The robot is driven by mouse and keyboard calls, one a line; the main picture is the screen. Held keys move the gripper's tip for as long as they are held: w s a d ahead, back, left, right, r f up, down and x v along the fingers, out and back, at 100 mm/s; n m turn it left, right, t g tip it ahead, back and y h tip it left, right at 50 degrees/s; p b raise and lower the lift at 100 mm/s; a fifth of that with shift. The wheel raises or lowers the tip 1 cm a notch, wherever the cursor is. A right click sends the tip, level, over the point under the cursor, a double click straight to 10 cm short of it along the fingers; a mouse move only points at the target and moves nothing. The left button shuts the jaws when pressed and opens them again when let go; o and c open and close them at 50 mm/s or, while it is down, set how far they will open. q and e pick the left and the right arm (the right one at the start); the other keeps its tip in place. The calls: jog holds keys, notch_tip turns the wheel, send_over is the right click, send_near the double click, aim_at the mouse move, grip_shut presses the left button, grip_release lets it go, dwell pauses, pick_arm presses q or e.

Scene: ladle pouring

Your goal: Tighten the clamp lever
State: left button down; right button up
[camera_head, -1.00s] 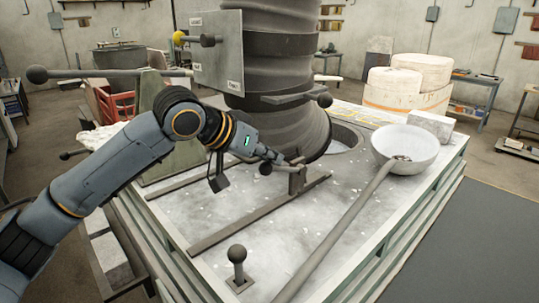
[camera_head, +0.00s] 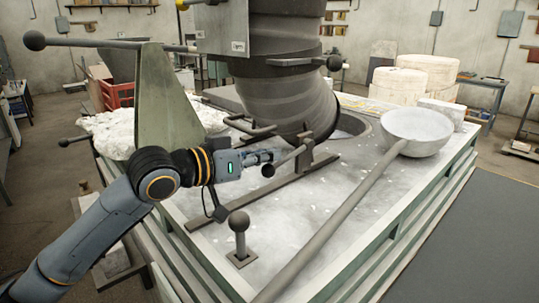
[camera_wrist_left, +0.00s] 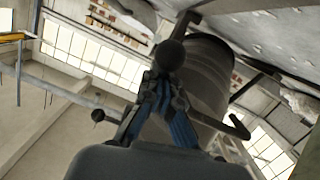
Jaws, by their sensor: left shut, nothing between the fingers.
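The clamp lever (camera_head: 289,159) is a dark bar with a ball knob (camera_head: 268,171) at its left end. It slants up to the right to a small bracket (camera_head: 306,153) on a flat rail, beside the large dark ribbed pipe. My left gripper (camera_head: 277,156) is shut and empty, just behind and above the knob. In the left wrist view a dark ball (camera_wrist_left: 170,54) stands just past the closed fingertips (camera_wrist_left: 160,84). I cannot tell whether fingers and lever touch. My right gripper is not in view.
The ribbed pipe (camera_head: 283,95) rises behind the lever. A long-handled ladle (camera_head: 418,131) lies across the right of the table. A short ball-topped post (camera_head: 239,222) stands in front. A green upright plate (camera_head: 152,100) stands left. Open table surface lies between rail and ladle handle.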

pick_arm(q)
jog(key=shift+s+f+p, duration=0.1)
jog(key=shift+f+p, duration=0.2)
jog(key=shift+f, duration=0.55)
